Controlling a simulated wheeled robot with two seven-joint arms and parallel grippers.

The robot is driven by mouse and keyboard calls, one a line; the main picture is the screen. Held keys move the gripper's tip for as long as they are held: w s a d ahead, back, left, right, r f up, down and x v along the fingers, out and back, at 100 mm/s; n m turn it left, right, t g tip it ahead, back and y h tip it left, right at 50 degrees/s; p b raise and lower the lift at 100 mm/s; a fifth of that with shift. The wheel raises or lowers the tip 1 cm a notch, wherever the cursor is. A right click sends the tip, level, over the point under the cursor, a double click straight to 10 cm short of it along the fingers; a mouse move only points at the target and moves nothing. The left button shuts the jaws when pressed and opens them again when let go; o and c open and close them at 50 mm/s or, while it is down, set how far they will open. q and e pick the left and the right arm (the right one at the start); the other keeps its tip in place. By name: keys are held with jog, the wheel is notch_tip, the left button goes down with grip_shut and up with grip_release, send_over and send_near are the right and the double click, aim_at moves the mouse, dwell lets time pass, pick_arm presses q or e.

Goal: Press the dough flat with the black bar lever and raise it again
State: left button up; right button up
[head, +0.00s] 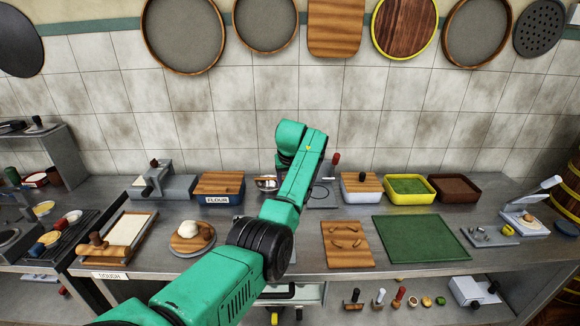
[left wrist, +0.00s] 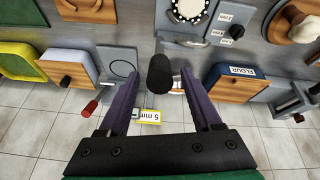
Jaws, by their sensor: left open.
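My left arm reaches from the bottom left across the middle of the counter in the head view, and its gripper is hidden there. In the left wrist view, my left gripper (left wrist: 160,115) is open. A black cylindrical bar end (left wrist: 160,73), likely the lever's, stands between its purple fingers, with gaps showing on both sides. The rest of the lever is hidden. A rounded white dough lump (head: 188,231) sits on a round wooden board (head: 187,246) at the left of the counter; it does not look flat. My right gripper is not in view.
A flour box (head: 220,188) and a grey device (head: 162,183) stand behind the dough. A wood-lidded box (head: 361,187), a yellow bin (head: 408,203) and a brown bin (head: 455,195) line the back right. A green mat (head: 420,239) is bare.

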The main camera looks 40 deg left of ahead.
pick_arm(q)
jog(key=b+v, duration=0.2)
jog(key=v, duration=0.7)
jog(key=shift+r, duration=0.2)
jog(key=shift+s+d+f, duration=0.1)
jog(key=shift+d+f, duration=0.05)
